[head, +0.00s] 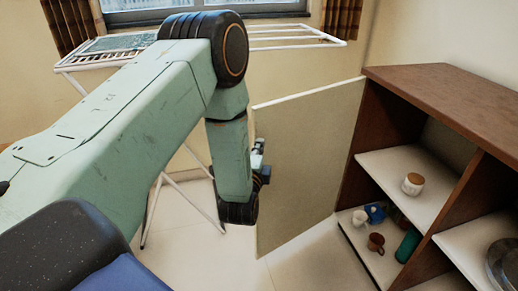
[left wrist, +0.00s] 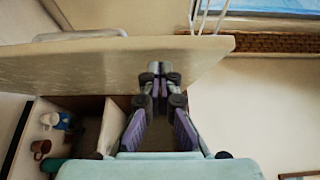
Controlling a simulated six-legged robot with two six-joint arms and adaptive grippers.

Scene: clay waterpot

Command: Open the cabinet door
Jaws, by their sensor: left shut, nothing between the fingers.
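The cabinet (head: 405,82) stands at the right in the head view, brown outside with pale shelves. Its cream door (head: 305,160) stands swung wide open on the left side of the cabinet, showing the inside. My left gripper (head: 262,165) is by the door's free edge, partly hidden behind my own wrist. In the left wrist view, the left gripper (left wrist: 160,78) is shut and empty, its fingertips overlapping the door panel (left wrist: 80,65). I cannot tell whether they touch it. My right gripper is in neither view.
The shelves hold a lidded jar (head: 412,184), a brown mug (head: 376,243), a green container (head: 407,246) and a glass-like vessel (head: 502,262). A white drying rack (head: 290,40) stands behind the door under the window. Bare floor (head: 310,265) lies before the cabinet.

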